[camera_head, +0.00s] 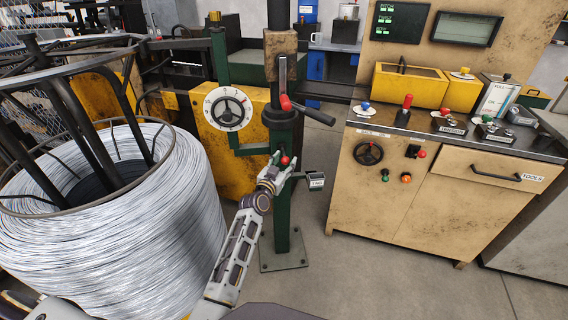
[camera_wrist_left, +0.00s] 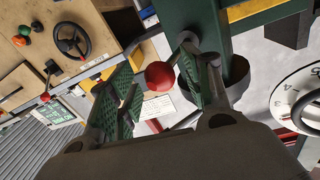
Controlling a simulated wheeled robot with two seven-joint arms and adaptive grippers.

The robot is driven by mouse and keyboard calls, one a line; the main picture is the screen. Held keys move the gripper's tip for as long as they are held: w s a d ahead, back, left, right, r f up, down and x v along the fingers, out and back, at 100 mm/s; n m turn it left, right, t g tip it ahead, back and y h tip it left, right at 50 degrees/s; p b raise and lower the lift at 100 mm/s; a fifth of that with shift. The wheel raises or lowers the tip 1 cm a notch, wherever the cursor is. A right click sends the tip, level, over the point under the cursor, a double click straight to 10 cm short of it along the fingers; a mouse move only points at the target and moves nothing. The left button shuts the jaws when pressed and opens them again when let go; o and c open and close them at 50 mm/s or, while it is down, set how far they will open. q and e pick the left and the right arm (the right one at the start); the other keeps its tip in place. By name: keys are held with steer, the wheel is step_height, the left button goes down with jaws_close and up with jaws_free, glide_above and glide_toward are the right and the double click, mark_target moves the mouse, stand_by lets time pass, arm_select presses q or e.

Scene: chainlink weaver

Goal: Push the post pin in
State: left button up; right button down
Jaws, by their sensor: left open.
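The post pin shows as a small red ball knob (camera_head: 284,160) on the green post (camera_head: 283,215), below the red-handled lever. My left gripper (camera_head: 275,172) is at the knob, reaching up from below. In the left wrist view the red knob (camera_wrist_left: 159,76) appears between the two open, green-padded fingers of my left gripper (camera_wrist_left: 160,92). I cannot tell whether a finger touches it. My right gripper is not in view.
A large wire coil (camera_head: 130,220) stands at the left. A white dial with a handwheel (camera_head: 228,107) is left of the post.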

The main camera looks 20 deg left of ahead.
arm_select(q)
jaws_close()
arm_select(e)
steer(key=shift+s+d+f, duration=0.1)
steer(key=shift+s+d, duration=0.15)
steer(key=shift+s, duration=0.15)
